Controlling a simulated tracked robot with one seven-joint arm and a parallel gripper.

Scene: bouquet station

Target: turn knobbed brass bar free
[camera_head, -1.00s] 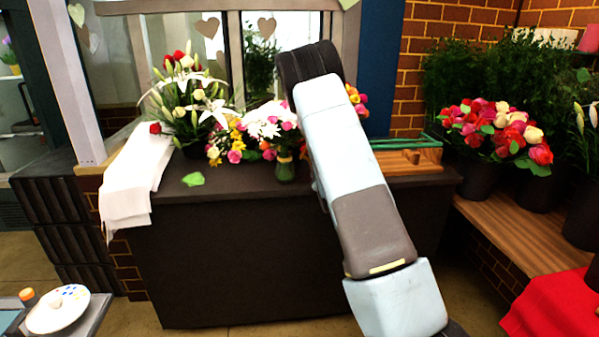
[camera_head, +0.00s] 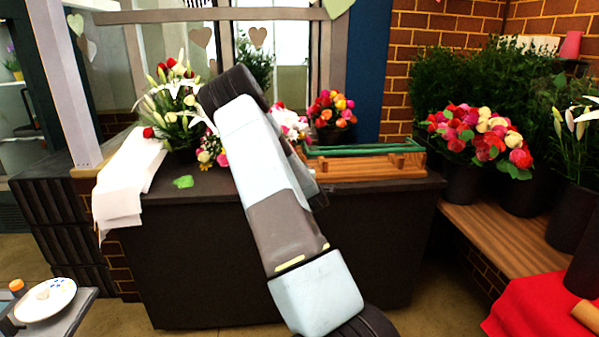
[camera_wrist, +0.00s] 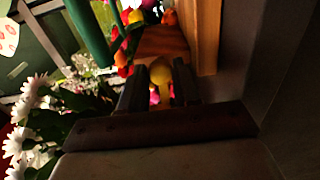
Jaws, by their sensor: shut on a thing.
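In the wrist view, the two dark fingers of my gripper (camera_wrist: 158,84) are closed around a yellowish rounded piece. It looks like the knob of the brass bar (camera_wrist: 160,71); the rest of the bar is hidden or too dark to make out. Just beyond is a wooden part (camera_wrist: 163,43), with a wooden upright (camera_wrist: 207,35) to its right and a green bar (camera_wrist: 88,35) to its left. In the head view, the wooden stand (camera_head: 375,168) with green rails (camera_head: 365,149) sits at the counter's right end. My arm hides the gripper and the knob there.
White daisies (camera_wrist: 28,115) are close to my gripper's left. A wooden bench (camera_head: 495,220) with potted flowers stands at right.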

